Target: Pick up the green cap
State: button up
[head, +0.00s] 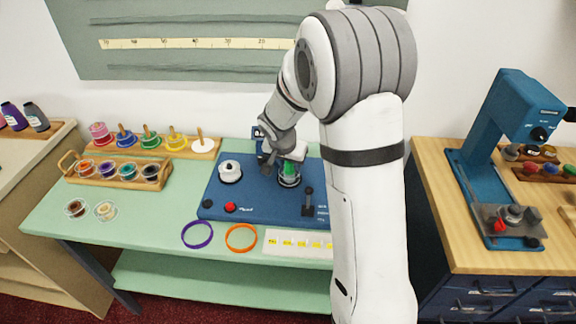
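A clear container with green inside (290,172) stands on that board directly under and beside my gripper. My arm hides part of the gripper, and the fingers are too small to tell whether they touch the container or are open or shut.
The blue board (255,200) also holds a white knobbed piece (230,171), a red button (230,207) and a black lever (308,201). Purple (184,240) and orange (227,243) rings lie in front. A blue press (508,112) stands right.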

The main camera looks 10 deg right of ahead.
jog(key=c, duration=0.7)
